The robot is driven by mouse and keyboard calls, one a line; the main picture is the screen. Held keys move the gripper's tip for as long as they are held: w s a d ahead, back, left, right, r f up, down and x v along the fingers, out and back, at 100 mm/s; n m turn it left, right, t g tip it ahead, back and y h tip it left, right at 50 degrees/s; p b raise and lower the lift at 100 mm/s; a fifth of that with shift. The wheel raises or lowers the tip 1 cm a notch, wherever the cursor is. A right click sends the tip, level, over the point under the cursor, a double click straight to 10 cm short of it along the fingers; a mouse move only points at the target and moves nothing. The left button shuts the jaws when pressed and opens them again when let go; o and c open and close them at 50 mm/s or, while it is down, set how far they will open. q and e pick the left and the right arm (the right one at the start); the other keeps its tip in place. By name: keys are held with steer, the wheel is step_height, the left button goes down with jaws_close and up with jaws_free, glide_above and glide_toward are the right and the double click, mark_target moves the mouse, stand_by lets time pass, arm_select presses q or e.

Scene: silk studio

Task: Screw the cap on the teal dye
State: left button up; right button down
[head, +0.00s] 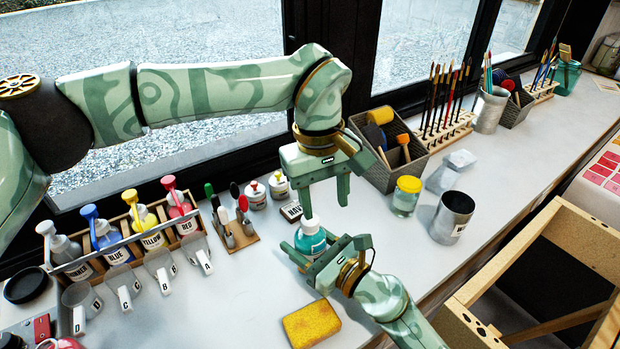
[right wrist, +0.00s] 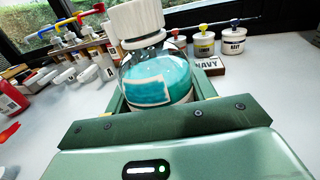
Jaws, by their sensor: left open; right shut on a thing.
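The teal dye bottle (head: 313,243) stands on the white counter, clear with teal liquid and a pale label. It also shows close up in the right wrist view (right wrist: 160,78). A white ribbed cap (head: 310,225) sits on its neck, clear in the right wrist view (right wrist: 137,20); how tightly it is seated I cannot tell. My right gripper (head: 308,246) is shut around the bottle's body from the lower right. My left gripper (head: 325,205) is open just above, fingers pointing down, with its near finger close beside the cap. Nothing is between its fingers.
A rack of dye bottles (head: 120,245) and lettered cups (head: 160,268) are at left. A yellow sponge (head: 312,323) lies in front. A yellow-lidded jar (head: 406,196), metal can (head: 452,217) and tool basket (head: 392,160) stand right. A NAVY sign (head: 291,211) is behind.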

arm_select(q)
steer(key=n, duration=0.5)
steer(key=r+n, duration=0.1)
steer(key=n, duration=0.5)
steer(key=a+r+n, duration=0.1)
steer(key=n, duration=0.5)
steer(key=shift+w, duration=0.4)
steer(key=n, duration=0.3)
steer(key=shift+w+a+r+n+t, duration=0.1)
steer(key=shift+r+n+t, duration=0.2)
steer(key=shift+n, duration=0.1)
steer(key=n, duration=0.6)
steer(key=shift+w+a+r+y, duration=0.1)
steer(key=shift+a+r+y, duration=0.1)
steer(key=shift+a+y, duration=0.1)
steer(key=n, duration=0.4)
steer(key=shift+a+n, duration=0.25)
steer(key=shift+n, duration=0.05)
steer(key=n, duration=0.2)
steer(key=shift+n, duration=0.3)
steer(key=shift+f, duration=0.1)
glide_above(310, 244)
steer(key=w, duration=0.3)
steer(key=shift+s+f, duration=0.15)
steer(key=shift+f, duration=1.85)
steer(key=shift+s+f, duration=0.1)
steer(key=shift+f, duration=1.85)
